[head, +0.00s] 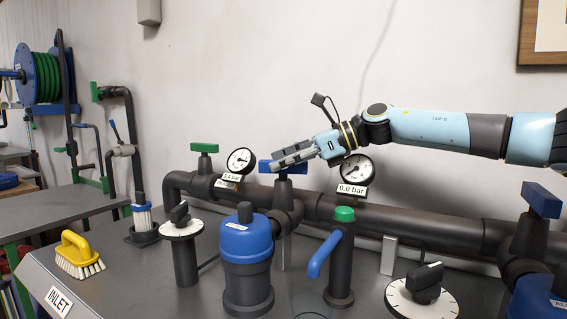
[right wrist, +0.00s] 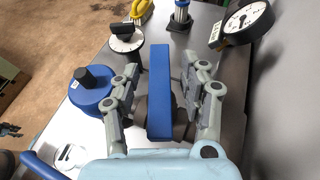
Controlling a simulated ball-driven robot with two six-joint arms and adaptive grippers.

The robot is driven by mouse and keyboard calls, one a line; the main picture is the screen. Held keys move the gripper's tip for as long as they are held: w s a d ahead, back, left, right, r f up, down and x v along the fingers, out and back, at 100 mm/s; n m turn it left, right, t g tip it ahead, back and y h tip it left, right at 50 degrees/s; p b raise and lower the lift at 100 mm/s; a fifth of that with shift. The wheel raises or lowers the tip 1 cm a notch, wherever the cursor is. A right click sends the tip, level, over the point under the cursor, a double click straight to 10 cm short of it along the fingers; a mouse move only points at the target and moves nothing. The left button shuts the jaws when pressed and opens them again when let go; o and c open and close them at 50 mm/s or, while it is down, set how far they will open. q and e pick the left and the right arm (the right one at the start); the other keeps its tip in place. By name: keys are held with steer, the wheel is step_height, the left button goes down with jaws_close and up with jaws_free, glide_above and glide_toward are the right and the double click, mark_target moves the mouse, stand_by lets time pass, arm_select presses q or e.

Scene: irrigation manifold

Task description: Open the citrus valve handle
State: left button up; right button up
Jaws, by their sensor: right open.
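A blue bar valve handle (head: 284,168) sits on top of the pipe run behind a blue-capped filter (head: 246,238). I cannot read a citrus label on it. My right gripper (head: 292,154) is at this handle, its arm coming in from the right. In the right wrist view the blue handle (right wrist: 160,92) stands between the two open fingers of my right gripper (right wrist: 167,76), with a gap visible on each side. Another blue handle (head: 541,203) is at the right, above a second blue cap (head: 540,298). My left gripper does not show clearly.
Two gauges stand behind the pipe, the left (head: 240,161) above a 3.4 bar tag and the right (head: 357,170) above 0.0 bar. A green handle (head: 204,148), a green-topped valve with a blue lever (head: 323,254), dials (head: 424,290) and a yellow brush (head: 80,255) are nearby.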

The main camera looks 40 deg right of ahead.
step_height(320, 180, up, 10)
steer(key=shift+f, duration=0.1)
stand_by(0.4)
